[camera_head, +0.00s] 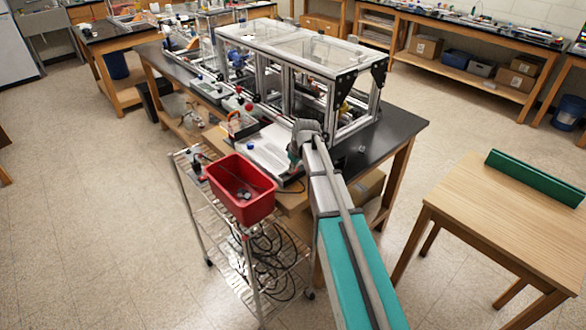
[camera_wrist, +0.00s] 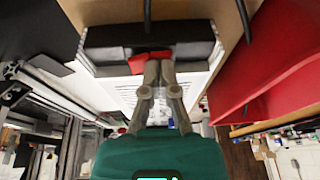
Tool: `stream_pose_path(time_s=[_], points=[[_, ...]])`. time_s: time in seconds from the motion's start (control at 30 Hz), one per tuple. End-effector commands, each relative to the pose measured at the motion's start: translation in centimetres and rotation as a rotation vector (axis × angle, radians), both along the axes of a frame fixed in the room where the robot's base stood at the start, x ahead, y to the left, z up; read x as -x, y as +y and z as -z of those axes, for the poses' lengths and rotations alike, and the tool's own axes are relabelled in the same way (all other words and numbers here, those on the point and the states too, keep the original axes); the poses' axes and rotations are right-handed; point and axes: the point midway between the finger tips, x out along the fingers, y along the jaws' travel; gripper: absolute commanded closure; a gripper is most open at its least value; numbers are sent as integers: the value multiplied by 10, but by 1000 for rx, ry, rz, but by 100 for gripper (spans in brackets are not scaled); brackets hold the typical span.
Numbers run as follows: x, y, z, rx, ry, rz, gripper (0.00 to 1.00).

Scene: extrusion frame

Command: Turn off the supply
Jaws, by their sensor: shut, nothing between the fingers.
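In the wrist view the supply is a white vented box (camera_wrist: 120,88) with a dark end panel (camera_wrist: 112,46). A red part, which looks like its switch (camera_wrist: 138,64), sits at the panel's lower edge. My gripper (camera_wrist: 159,64) is shut and empty, its fingertips right at the red part and partly covering it. I cannot tell whether they touch, or which way the switch is set. In the head view a white box (camera_head: 266,152), likely the supply, lies on the black bench beside the aluminium frame. My arm hides the gripper's fingertips there.
A red bin (camera_head: 240,203) stands on a wire cart in front of the bench, and its red wall (camera_wrist: 262,65) is close on the right in the wrist view. The aluminium extrusion frame (camera_head: 333,70) rises behind my wrist. A wooden table (camera_head: 515,215) stands at right.

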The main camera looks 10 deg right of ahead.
Motion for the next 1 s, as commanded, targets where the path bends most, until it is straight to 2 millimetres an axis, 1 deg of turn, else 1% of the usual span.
stream_pose_path(time_s=[0.4,0.8,1.0], points=[[-6,-14,-3,0,0,3,100],[-6,-15,-3,0,0,4,100],[-6,-15,-7,0,0,4,100]])
